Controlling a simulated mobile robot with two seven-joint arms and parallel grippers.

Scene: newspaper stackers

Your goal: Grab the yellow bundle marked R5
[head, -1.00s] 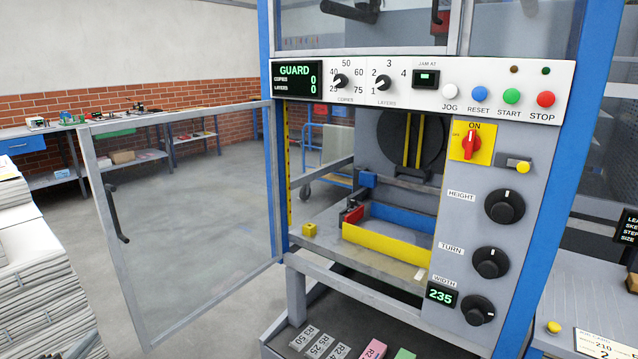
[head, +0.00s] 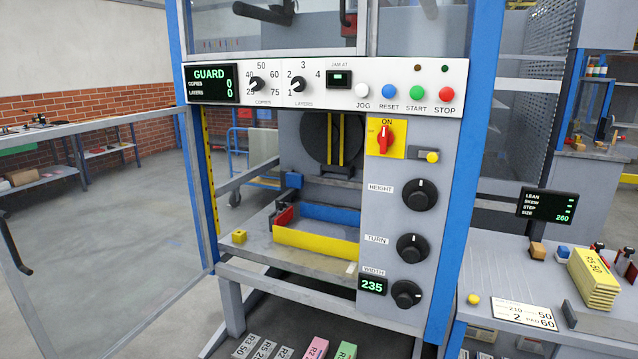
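A yellow bundle (head: 594,281) lies on the bench at the right, made of several stacked layers. Dark lettering is printed on its top; it is small and turned, and seems to include R5 and 50. Neither of my grippers is in view.
The blue-framed stacker machine (head: 455,180) fills the middle, its display reading GUARD. Its mesh or glass guard door (head: 95,230) stands open at the left. Pink (head: 316,348) and green (head: 346,350) bundles show at the bottom edge. The right bench (head: 500,285) also holds a sign card (head: 523,315), a yellow button (head: 473,299) and small blocks.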

